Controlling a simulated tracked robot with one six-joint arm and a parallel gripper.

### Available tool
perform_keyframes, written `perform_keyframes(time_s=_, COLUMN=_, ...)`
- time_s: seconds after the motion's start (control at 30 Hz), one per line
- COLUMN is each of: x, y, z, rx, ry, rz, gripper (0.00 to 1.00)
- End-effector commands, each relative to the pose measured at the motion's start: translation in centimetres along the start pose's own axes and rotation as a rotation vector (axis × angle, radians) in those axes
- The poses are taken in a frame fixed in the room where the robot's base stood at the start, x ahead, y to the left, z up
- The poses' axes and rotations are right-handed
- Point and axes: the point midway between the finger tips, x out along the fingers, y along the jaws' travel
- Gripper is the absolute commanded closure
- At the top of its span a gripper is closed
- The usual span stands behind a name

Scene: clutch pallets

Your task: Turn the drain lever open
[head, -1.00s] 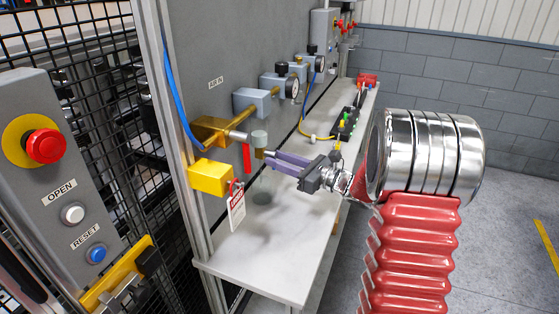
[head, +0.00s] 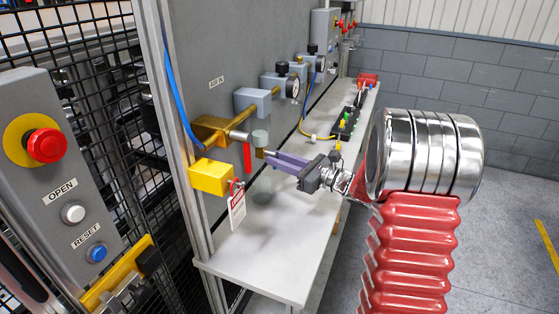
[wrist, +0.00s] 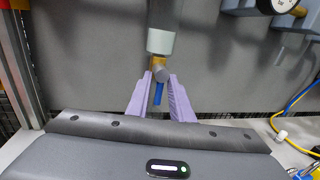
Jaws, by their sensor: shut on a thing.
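The drain lever (wrist: 158,94) is a small blue bar. It hangs down below the brass drain fitting (wrist: 159,62) under the grey filter bowl (wrist: 161,41) in the wrist view. The bowl also shows in the head view (head: 260,138), where the blue lever is hidden or too small to make out. My gripper (wrist: 161,79) has pale purple fingers, one on each side of the lever's top at the fitting, and is shut on it. In the head view my gripper (head: 267,156) reaches in from the right, just under the bowl.
A red handle (head: 247,157) hangs left of the bowl, near a yellow block (head: 210,177) with a red-and-white tag (head: 237,208). A pale shelf (head: 255,262) lies below. Gauges and regulators line the grey panel (head: 225,60). A control box (head: 50,190) stands at the left.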

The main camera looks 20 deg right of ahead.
Motion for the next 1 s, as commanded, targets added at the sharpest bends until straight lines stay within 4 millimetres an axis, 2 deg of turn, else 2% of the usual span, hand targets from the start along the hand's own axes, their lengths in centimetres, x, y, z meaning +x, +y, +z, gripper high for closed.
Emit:
perform_keyframes(time_s=0.37, x=-0.06, y=-0.51, z=-0.02, rx=-0.168, ry=-0.035, rz=-0.008, gripper=1.0)
perform_keyframes(time_s=1.0, x=0.04, y=-1.14, z=0.14, rx=-0.743, ry=-0.148, rz=-0.01, gripper=1.0)
